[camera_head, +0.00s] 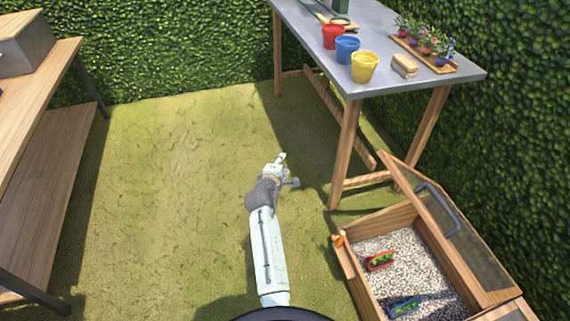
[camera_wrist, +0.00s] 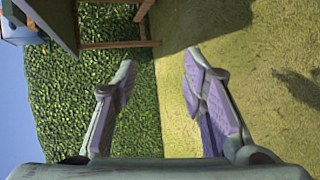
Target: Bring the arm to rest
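My gripper (camera_head: 279,161) is held out over the grass, between the wooden bench on the left and the grey-topped table on the right. It also shows in the wrist view (camera_wrist: 160,70), where its two fingers stand well apart with nothing between them. My gripper appears apart from every object. My arm reaches forward from the bottom of the head view.
The grey-topped table (camera_head: 375,71) holds a red pot (camera_head: 333,36), a blue pot (camera_head: 347,50), a yellow pot (camera_head: 365,67) and a flower tray (camera_head: 455,67). An open wooden box (camera_head: 356,270) with gravel stands at lower right. A wooden bench (camera_head: 30,200) is left. Grass between is clear.

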